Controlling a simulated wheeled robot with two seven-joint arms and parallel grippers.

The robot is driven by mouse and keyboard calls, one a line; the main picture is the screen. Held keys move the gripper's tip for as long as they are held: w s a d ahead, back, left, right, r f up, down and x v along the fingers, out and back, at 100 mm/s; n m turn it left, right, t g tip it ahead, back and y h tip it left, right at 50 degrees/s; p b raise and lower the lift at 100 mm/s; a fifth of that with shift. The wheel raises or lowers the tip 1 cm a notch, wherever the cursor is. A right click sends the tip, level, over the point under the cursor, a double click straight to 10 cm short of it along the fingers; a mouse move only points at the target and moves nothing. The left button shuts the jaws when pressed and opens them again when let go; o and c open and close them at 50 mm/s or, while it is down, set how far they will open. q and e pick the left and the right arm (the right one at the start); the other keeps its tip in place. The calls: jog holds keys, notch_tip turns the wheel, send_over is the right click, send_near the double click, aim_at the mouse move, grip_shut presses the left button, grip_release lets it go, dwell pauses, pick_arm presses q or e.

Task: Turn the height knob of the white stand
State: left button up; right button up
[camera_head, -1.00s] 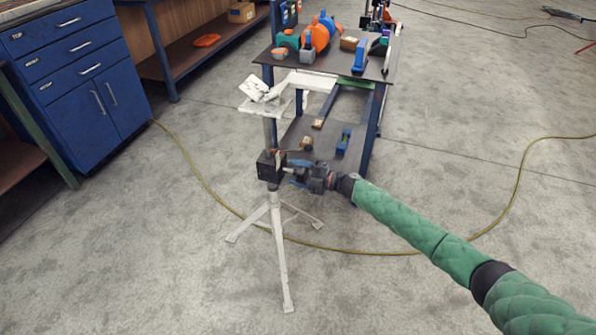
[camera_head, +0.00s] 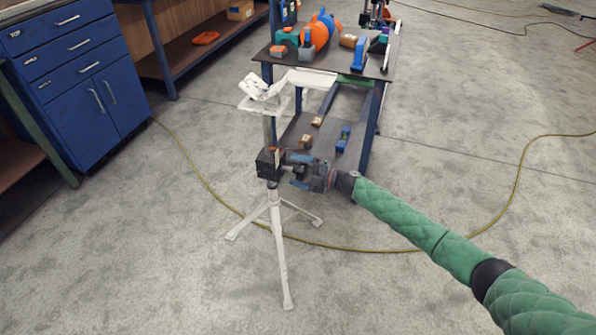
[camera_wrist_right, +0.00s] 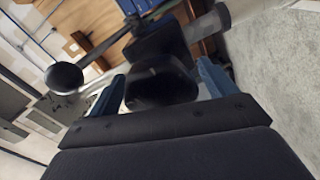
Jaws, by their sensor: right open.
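The white stand (camera_head: 277,240) is upright on its tripod legs on the floor. A black block (camera_head: 268,163) sits on its post. My right gripper (camera_head: 291,170) is at the right side of this block, with its blue fingers apart. In the right wrist view a black knob (camera_wrist_right: 161,84) lies between the two open fingers of the gripper (camera_wrist_right: 160,70), with a gap visible at the right finger. The black block (camera_wrist_right: 157,44) shows behind the knob. The knob is hard to make out in the head view. My left gripper is out of view.
A blue-legged cart (camera_head: 368,130) with tools and parts on its shelves stands behind the stand. Blue drawers (camera_head: 65,75) stand at the left. A yellow hose (camera_head: 205,187) runs along the floor. A round black part (camera_wrist_right: 63,77) shows left in the wrist view. The front floor is clear.

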aim_at(306, 173)
jog(key=v, duration=0.6)
jog(key=shift+s+d+b, duration=0.1)
jog(key=shift+d+b, duration=0.2)
jog(key=shift+d, duration=0.1)
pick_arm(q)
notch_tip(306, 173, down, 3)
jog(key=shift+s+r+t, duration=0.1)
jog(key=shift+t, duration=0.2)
pick_arm(e)
jog(key=shift+s+d, duration=0.1)
jog(key=shift+d, duration=0.2)
